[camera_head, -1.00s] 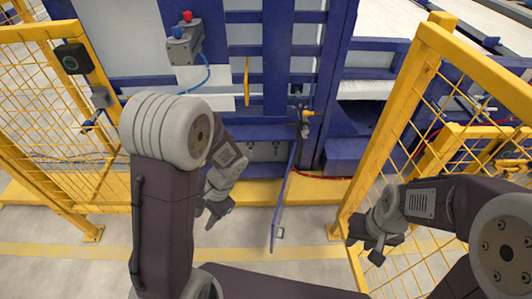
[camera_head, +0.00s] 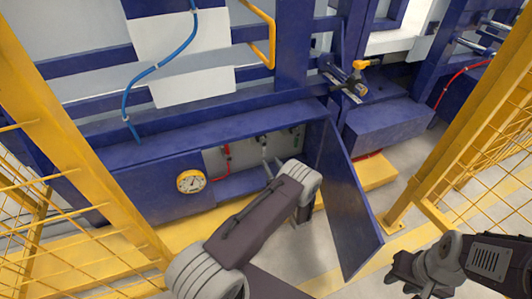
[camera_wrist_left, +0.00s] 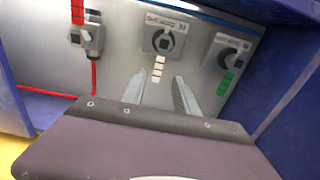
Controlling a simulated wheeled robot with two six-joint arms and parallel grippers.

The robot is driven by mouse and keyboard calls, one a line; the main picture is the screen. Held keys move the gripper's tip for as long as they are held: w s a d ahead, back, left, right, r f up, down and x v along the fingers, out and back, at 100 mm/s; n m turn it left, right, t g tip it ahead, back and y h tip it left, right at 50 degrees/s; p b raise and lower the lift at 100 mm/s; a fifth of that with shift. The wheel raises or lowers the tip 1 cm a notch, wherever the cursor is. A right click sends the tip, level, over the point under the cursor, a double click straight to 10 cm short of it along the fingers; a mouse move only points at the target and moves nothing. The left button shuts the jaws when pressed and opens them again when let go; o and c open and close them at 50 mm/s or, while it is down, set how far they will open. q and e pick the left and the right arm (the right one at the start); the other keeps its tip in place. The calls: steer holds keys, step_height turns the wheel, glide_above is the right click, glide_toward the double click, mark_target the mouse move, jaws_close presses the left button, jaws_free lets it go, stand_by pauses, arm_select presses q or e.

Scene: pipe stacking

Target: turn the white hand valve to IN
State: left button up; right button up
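The white hand valve (camera_wrist_left: 163,42) is the middle of three on a grey panel in the left wrist view, a dark knob on a light plate with a white segmented strip below. It also shows small inside the open cabinet in the head view (camera_head: 264,143). My left gripper (camera_wrist_left: 159,78) is open, its two fingers apart below the valve and pointing at it, with the white strip between them; I see no contact. In the head view my left gripper (camera_head: 271,171) is at the cabinet opening, partly hidden by my arm. My right gripper (camera_head: 401,279) appears open and empty at lower right.
A valve with red pipe (camera_wrist_left: 86,38) is left of it, and one with a green strip (camera_wrist_left: 228,58) is right. The blue cabinet door (camera_head: 350,205) stands open right of my left arm.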

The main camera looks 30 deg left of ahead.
mark_target(264, 152)
arm_select(q)
steer(key=b+x, duration=0.1)
steer(key=x, duration=0.1)
steer(key=b+x, duration=0.2)
steer(key=x, duration=0.1)
steer(key=b+x, duration=0.2)
steer(key=shift+w+a+f, duration=0.1)
steer(key=shift+a+f, duration=0.15)
steer(key=shift+a, duration=0.1)
steer(key=shift+w+a+r, duration=0.25)
steer(key=shift+w+a, duration=0.1)
steer(key=shift+a, duration=0.05)
jaws_close()
steer(key=shift+f, duration=0.1)
stand_by(0.5)
